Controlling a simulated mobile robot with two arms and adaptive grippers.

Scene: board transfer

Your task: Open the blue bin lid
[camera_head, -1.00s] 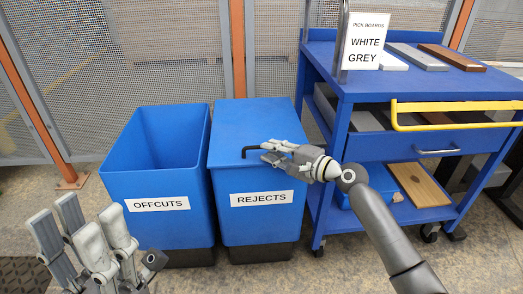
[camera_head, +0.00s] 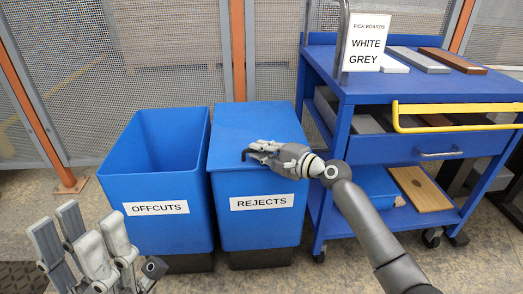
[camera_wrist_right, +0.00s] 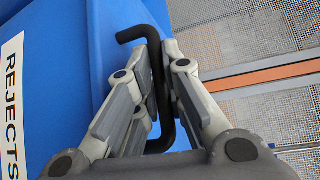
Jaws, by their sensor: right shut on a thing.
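The blue REJECTS bin (camera_head: 228,222) stands right of the open blue OFFCUTS bin, and its blue lid (camera_head: 255,122) lies over its top, looking closed. A black bar handle (camera_head: 247,153) sits at the lid's front edge. It also shows in the right wrist view (camera_wrist_right: 131,35). My right gripper (camera_head: 257,152) is shut on this handle, with its fingers on both sides of the bar; they hide part of it. My left gripper (camera_head: 82,232) is open and empty at the lower left, apart from the bins.
The OFFCUTS bin (camera_head: 130,225) has no lid on it and looks empty. A blue cart (camera_head: 335,215) with boards, a yellow rail (camera_head: 455,108) and a pick sign (camera_head: 367,45) stands close on the right. A mesh fence (camera_head: 110,60) runs behind the bins.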

